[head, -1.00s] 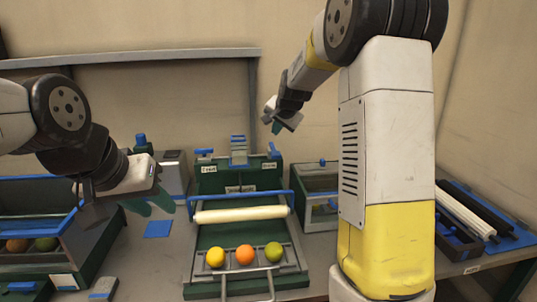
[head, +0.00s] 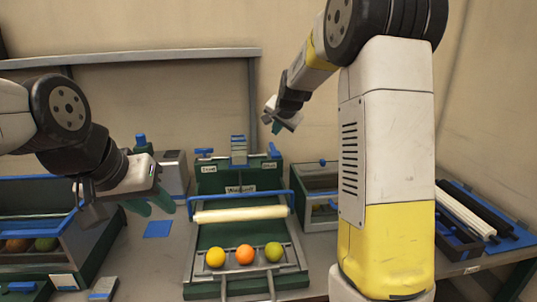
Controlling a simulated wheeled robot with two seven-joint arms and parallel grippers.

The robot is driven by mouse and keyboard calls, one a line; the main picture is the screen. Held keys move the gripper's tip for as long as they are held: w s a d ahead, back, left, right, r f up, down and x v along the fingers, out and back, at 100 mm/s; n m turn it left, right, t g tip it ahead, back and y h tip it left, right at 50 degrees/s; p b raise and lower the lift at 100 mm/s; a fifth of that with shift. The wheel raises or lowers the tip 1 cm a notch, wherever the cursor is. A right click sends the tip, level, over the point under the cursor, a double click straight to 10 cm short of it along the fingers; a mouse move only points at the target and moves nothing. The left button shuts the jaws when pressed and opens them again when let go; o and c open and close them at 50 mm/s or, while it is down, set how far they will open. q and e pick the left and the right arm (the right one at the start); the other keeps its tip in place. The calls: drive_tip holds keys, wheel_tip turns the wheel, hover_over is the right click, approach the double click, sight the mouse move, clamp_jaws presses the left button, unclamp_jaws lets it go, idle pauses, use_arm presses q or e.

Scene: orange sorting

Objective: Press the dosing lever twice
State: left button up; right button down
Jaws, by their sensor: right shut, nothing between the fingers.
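The green machine (head: 212,182) stands at the back middle of the table. A blue lever (head: 204,153) is at its top left and another blue lever (head: 274,151) at its top right, each above a small white label. The labels are too small to read surely, so I cannot tell which is the dosing lever. My right gripper (head: 275,126) is shut and empty, above and apart from the right lever.
A pale roller (head: 241,214) lies below a blue bar, in front of the machine. Yellow (head: 215,257), orange (head: 245,254) and green fruit (head: 274,252) sit on the front tray. A fruit crate (head: 88,244) stands left, a green-framed box (head: 318,180) right.

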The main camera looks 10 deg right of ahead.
sight(276, 153)
idle(0.8)
wheel_tip(276, 153, up, 4)
drive_tip(key=shift+f, duration=0.1)
drive_tip(key=shift+f, duration=0.1)
drive_tip(key=shift+f, duration=4.3)
drive_tip(key=shift+f, duration=0.1)
drive_tip(key=shift+f, duration=0.3)
drive_tip(key=shift+f, duration=1.45)
